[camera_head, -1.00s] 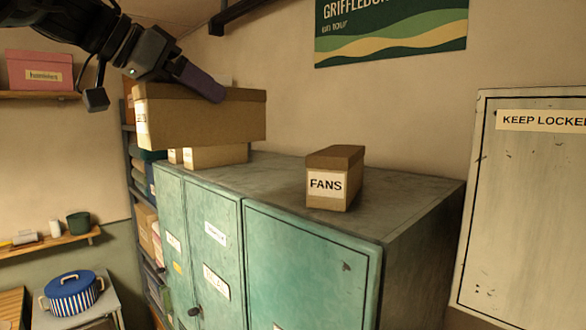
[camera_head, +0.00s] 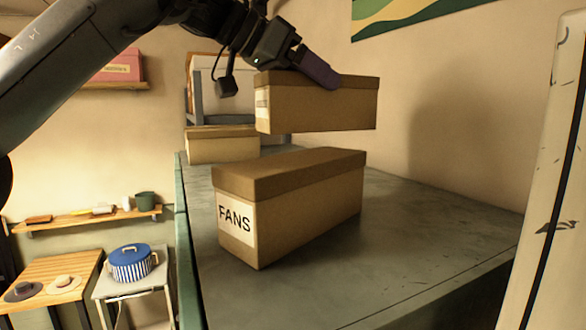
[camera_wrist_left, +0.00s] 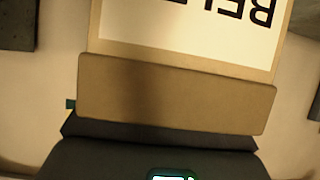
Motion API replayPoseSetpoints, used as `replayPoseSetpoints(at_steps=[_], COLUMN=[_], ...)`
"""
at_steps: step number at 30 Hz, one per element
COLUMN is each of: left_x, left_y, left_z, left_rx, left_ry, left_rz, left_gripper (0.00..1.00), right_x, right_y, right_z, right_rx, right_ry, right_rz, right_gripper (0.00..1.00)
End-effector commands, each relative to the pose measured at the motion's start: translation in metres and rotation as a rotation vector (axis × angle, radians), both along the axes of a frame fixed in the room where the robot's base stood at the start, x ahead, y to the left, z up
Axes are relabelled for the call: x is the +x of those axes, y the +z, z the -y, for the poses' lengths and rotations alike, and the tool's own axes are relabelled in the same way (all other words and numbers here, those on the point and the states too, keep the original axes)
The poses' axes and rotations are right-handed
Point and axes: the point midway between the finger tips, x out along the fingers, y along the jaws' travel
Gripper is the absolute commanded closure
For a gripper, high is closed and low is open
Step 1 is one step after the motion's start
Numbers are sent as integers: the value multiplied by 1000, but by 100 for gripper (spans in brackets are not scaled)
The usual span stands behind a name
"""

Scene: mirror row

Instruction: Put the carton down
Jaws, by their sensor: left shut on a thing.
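My left gripper (camera_head: 322,80) is shut on a brown lidded carton (camera_head: 318,105) and holds it level from above. The carton hangs clear of the cabinet top, beyond and higher than another brown carton labelled FANS (camera_head: 310,205). In the left wrist view the held carton (camera_wrist_left: 180,92) fills the middle, with a white label (camera_wrist_left: 190,25) reading upside down "BEL", partly cut off. The dark gripper (camera_wrist_left: 160,140) shows below it. The fingertip on the far side is hidden. My right gripper is not in view.
The grey-green cabinet top (camera_head: 400,240) is bare right of the FANS carton. A third carton (camera_head: 222,146) sits at its far left. A wall stands behind, and a pale door or panel (camera_head: 545,180) at the right.

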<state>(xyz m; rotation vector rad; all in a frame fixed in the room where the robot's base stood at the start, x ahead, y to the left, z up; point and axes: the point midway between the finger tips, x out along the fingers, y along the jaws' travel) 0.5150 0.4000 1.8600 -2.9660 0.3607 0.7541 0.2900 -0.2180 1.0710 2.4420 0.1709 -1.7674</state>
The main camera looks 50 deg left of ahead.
Motion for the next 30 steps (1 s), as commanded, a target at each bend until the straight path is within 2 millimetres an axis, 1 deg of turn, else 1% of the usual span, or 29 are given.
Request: replayPoseSetpoints(at_steps=[4,7,8,15,18,21,27,30], left_x=[-8,-18,-22,-53,-63,-71,-76,-76], left_y=[-7,-18,-18,-45,-56,-62,-70,-77], left_z=[-8,-20,-25,-61,-72,-81,-88,-89], left_rx=[0,-2,-4,-4,-2,-1,0,-1], left_ry=[2,1,1,-1,-3,0,-1,-2], left_rz=[4,5,4,5,4,4,2,1], left_gripper=[61,61,61,61,61,61,61,61], right_x=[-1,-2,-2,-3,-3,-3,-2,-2], right_y=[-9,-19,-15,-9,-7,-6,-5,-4], right_z=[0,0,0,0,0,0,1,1], right_rx=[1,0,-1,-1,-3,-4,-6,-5], right_ry=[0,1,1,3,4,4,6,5], right_rz=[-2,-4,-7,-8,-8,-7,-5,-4], right_gripper=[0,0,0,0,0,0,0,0])
